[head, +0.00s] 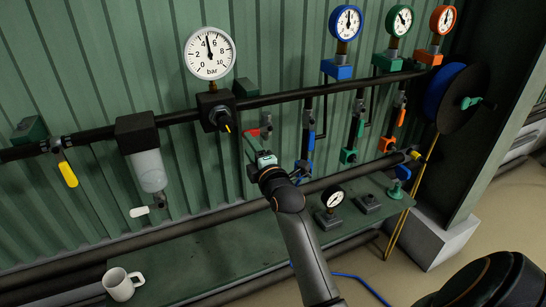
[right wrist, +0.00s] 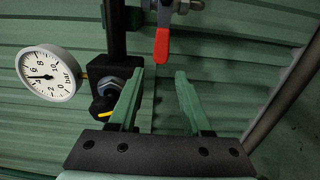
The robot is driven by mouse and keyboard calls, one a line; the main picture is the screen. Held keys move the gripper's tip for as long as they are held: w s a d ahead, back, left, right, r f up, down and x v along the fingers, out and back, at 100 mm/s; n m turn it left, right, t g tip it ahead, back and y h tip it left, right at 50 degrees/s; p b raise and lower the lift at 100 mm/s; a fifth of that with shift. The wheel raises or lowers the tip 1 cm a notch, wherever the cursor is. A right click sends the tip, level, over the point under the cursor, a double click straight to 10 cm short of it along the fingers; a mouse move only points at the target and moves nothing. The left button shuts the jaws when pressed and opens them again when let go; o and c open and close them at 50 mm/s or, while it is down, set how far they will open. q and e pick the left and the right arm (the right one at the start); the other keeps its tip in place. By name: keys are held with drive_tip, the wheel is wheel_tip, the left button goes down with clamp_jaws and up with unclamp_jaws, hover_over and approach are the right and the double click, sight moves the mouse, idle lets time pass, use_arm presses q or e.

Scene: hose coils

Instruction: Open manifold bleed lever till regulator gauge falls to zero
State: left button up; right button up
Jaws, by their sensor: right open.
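The regulator gauge (head: 209,53) is a large white bar dial on the black regulator (head: 215,110); its needle stands near 5. The dial also shows in the right wrist view (right wrist: 47,74). A red lever (head: 252,132) sticks out leftward from a small valve under the manifold pipe, just right of the regulator. No label shows whether it is the bleed lever. My right gripper (head: 258,138) is open and empty just below the red lever. In the right wrist view the red lever (right wrist: 162,46) lies beyond the open fingertips (right wrist: 160,76), apart from them. My left gripper is not in view.
Right of the red lever, drops with blue (head: 311,140), green (head: 349,155) and orange (head: 387,143) valves hang below the pipe. A yellow lever (head: 67,173) and filter bowl (head: 150,170) are at left. A shelf (head: 215,262) below carries a mug (head: 121,284) and small gauge (head: 332,198).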

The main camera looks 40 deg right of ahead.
sight(258, 132)
drive_tip(key=shift+x, duration=2.1)
drive_tip(key=shift+w+d, duration=0.1)
drive_tip(key=shift+w, duration=0.1)
clamp_jaws()
